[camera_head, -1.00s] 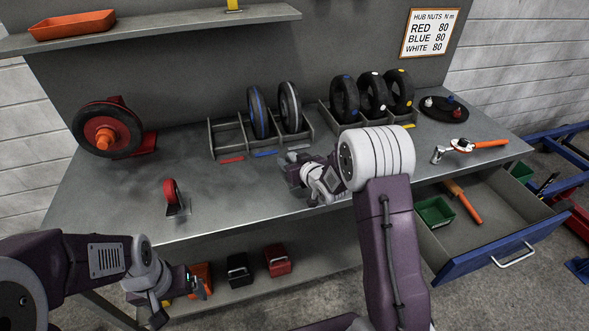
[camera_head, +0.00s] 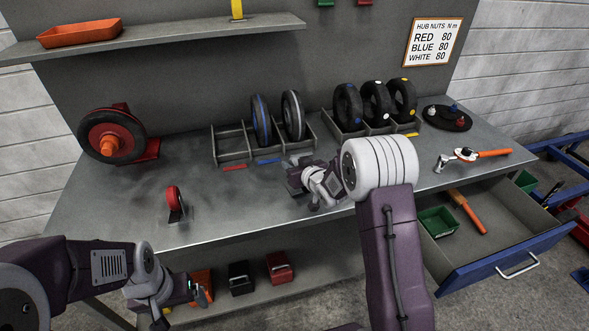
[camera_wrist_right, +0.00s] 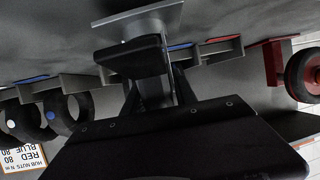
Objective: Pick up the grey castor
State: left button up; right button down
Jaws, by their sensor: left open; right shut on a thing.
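My right gripper (camera_head: 300,178) is low over the middle of the bench, in front of the left wheel rack. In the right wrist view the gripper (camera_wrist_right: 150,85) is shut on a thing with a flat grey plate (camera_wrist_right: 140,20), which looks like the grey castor. Its wheel is not clear there, and in the head view my gripper hides it. I cannot tell whether it touches the bench. A red castor (camera_head: 174,198) stands on the bench to the left. My left gripper (camera_head: 190,292) is open and empty, low in front of the bench.
The left rack (camera_head: 232,148) holds a blue-banded and a grey-banded wheel; the right rack (camera_head: 345,128) holds three black wheels. A large red wheel (camera_head: 110,138) stands at the left. A torque wrench (camera_head: 480,154) lies at the right, above an open drawer (camera_head: 505,250).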

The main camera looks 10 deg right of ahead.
jog(key=r, duration=0.3)
jog(key=shift+s+d+r+p, duration=0.1)
jog(key=shift+d+r+p, duration=0.2)
jog(key=shift+d+r, duration=0.1)
jog(key=s+d+r+p, duration=0.3)
jog(key=d+r, duration=0.3)
jog(key=d, duration=0.4)
jog(key=shift+s+d, duration=0.15)
jog(key=shift+d, duration=0.05)
